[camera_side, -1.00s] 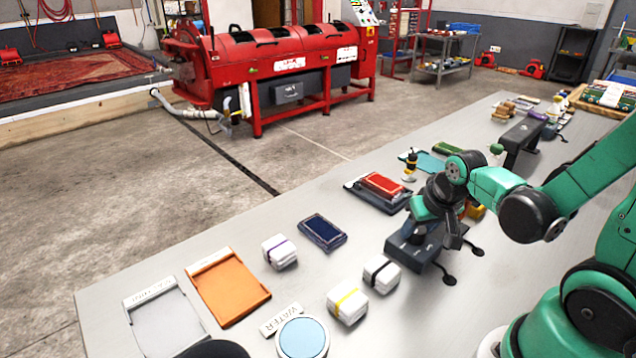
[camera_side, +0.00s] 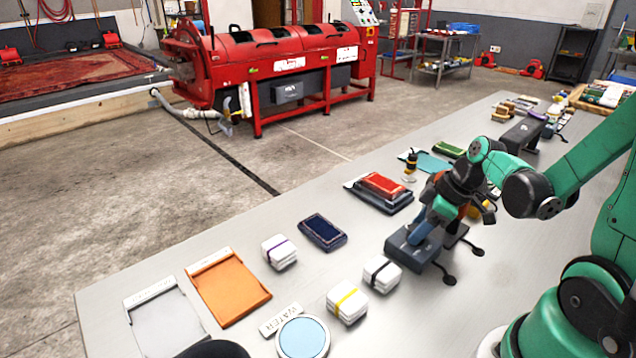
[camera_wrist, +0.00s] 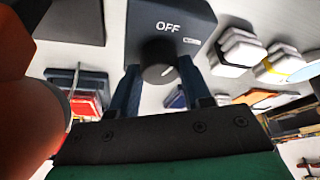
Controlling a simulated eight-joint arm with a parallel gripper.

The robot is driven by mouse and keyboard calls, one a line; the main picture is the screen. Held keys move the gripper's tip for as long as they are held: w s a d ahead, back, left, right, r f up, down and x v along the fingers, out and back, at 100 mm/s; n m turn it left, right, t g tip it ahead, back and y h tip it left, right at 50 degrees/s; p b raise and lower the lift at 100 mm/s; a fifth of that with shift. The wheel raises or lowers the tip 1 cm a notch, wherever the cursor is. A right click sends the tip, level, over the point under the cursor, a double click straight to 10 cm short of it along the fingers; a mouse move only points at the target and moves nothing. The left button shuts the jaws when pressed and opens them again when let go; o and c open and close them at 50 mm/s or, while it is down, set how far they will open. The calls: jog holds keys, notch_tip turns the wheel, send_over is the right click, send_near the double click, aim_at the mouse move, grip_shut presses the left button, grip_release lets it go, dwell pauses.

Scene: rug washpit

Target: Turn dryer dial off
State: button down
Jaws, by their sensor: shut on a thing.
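The dryer dial is a dark round knob (camera_wrist: 158,62) on a dark grey box (camera_side: 407,254), which stands on the table in the side view. In the wrist view the box (camera_wrist: 190,15) carries a white OFF label just beyond the knob. My gripper (camera_side: 424,238) comes down onto the box from above. In the wrist view the blue fingers of my gripper (camera_wrist: 162,80) are shut on the knob, one on each side. I cannot make out a pointer on the knob, so its setting is unclear. In the side view my gripper hides the knob.
A white block with a black band (camera_side: 381,274) stands close in front of the box. A red pad on a dark tray (camera_side: 380,190) lies behind it. Black feet or levers (camera_side: 450,279) stick out at its right. The table left of the box is partly clear.

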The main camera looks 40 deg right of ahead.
jog(key=shift+n+g+y, duration=0.5)
jog(key=shift+n, duration=1.3)
jog(key=shift+c, duration=1.9)
grip_release()
jog(key=shift+v, duration=2.8)
jog(key=shift+d, duration=0.15)
jog(key=shift+w, duration=0.1)
